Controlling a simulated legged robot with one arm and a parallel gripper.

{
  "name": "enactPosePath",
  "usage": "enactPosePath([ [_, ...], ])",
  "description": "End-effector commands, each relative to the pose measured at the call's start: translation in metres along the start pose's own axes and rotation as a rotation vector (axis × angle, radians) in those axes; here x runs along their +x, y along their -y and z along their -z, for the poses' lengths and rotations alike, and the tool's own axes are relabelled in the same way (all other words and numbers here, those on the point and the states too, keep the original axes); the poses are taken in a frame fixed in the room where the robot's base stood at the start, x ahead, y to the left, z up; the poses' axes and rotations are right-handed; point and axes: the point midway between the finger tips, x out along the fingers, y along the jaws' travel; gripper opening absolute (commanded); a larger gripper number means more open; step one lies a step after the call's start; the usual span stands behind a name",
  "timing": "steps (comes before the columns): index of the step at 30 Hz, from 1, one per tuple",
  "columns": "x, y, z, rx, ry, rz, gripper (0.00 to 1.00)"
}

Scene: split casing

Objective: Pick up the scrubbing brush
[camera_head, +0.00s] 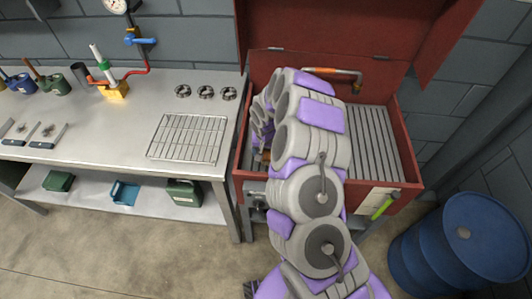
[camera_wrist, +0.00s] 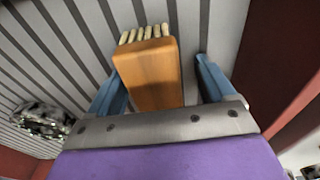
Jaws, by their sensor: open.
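The scrubbing brush (camera_wrist: 148,78) has an orange-brown wooden body and pale bristles at its far end. In the wrist view it lies over a grey slatted floor, between the two blue fingers of my gripper (camera_wrist: 160,84). The fingers are open, with a clear gap on the right and a narrower-looking one on the left. I cannot tell whether the left finger touches the brush. In the head view my arm reaches into the red basin (camera_head: 408,158) and hides my gripper and most or all of the brush.
A shiny metal part (camera_wrist: 42,120) lies on the slats left of my gripper. The basin has a raised red lid (camera_head: 330,30) behind and red side walls. A workbench (camera_head: 110,145) with a wire rack (camera_head: 188,138) stands left. A blue drum (camera_head: 465,240) stands right.

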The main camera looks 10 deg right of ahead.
Motion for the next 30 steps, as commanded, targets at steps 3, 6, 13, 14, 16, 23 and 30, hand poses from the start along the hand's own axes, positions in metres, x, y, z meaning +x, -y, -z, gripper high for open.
enactPosePath([
  [3,0.0005,-0.0016,0.0003,0.002,0.001,0.001,0.83],
  [6,0.0012,-0.0013,0.0002,0.002,0.001,0.000,0.83],
  [13,0.0016,0.0004,-0.0003,0.001,0.000,-0.001,0.65],
  [14,0.0016,0.0004,-0.0003,0.001,0.000,-0.001,0.62],
  [16,0.0016,0.0004,-0.0003,0.001,0.000,-0.001,0.55],
  [23,0.0017,0.0003,-0.0004,0.001,0.001,-0.001,0.33],
  [30,0.0017,-0.0002,-0.0002,0.001,0.001,-0.001,0.23],
])
